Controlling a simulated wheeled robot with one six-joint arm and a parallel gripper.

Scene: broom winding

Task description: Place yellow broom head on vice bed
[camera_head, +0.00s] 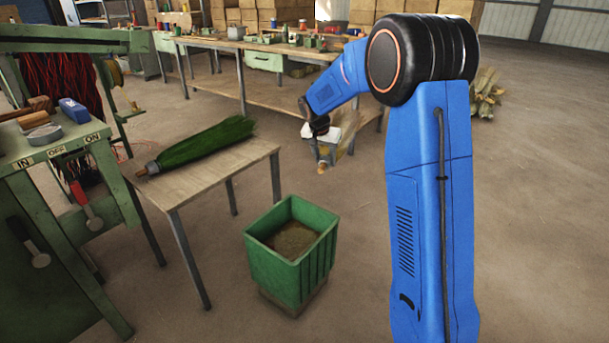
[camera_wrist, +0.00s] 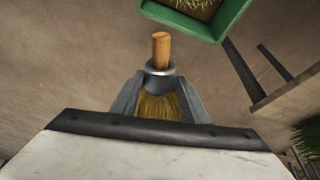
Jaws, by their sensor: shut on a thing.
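My gripper (camera_wrist: 157,88) is shut on the yellow broom head (camera_wrist: 157,106) in the wrist view. Its two fingers lie on either side of the bristles, just behind a grey metal collar. A short wooden stub sticks out past the fingertips. Most of the broom head is hidden by the gripper and wrist. I cannot pick out a vice bed for certain in either view.
A green broom head (camera_head: 205,143) lies on a small wooden table (camera_head: 225,172). A green bin (camera_head: 290,255) stands in front of it. A green machine (camera_head: 50,170) marked IN, OFF and ON stands at left. A long workbench (camera_head: 225,45) lies behind. The right floor is mostly clear.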

